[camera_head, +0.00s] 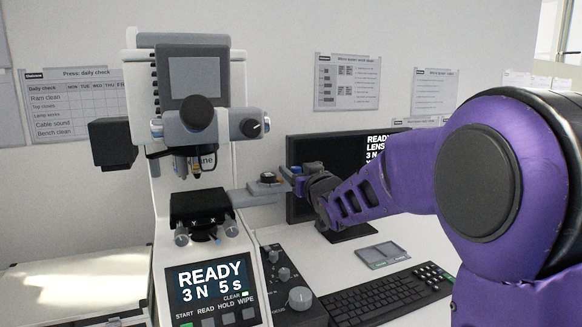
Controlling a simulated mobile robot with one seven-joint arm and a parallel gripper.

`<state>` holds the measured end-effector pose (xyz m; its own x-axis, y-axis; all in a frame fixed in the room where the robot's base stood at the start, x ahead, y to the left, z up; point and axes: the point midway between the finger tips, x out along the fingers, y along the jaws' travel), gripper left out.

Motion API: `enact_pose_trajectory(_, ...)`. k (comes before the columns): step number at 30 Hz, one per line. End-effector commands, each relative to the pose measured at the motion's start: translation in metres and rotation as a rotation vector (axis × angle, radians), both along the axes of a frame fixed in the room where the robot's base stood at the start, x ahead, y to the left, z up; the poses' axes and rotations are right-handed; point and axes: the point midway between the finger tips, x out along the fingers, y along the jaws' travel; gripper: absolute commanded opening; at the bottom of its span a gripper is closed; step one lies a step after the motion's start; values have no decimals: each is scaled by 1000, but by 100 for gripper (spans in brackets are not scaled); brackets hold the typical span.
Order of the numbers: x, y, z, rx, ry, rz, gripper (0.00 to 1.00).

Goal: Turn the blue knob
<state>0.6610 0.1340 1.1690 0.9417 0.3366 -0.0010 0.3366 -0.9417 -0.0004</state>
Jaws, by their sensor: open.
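The white hardness tester (205,90) stands left of centre with a lit READY screen (210,283). A small blue piece (217,240) shows low under its black X-Y stage (198,206), between two grey knobs. It is too small to tell whether it is the blue knob. My gripper (287,180) reaches in from the right, open, at the end of the grey side arm beside a small dark round knob (267,178). Another bit of blue shows at my gripper, and I cannot tell what it belongs to. The fingertips are small and partly hidden, and contact is unclear.
A black monitor (298,150) stands behind my gripper. A control panel with grey knobs (300,298), a keyboard (375,300) and a small grey pad (376,255) lie on the white bench. My purple arm covers the right side.

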Motion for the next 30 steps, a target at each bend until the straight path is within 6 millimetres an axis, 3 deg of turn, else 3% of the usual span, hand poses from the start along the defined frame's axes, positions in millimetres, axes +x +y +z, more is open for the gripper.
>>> enact_pose_trajectory(13, -1, -1, 0, 0, 0, 0, 61)
enact_pose_trajectory(23, -1, -1, 0, -1, 0, 0, 2)
enact_pose_trajectory(30, 0, -1, 0, -1, 0, 1, 0)
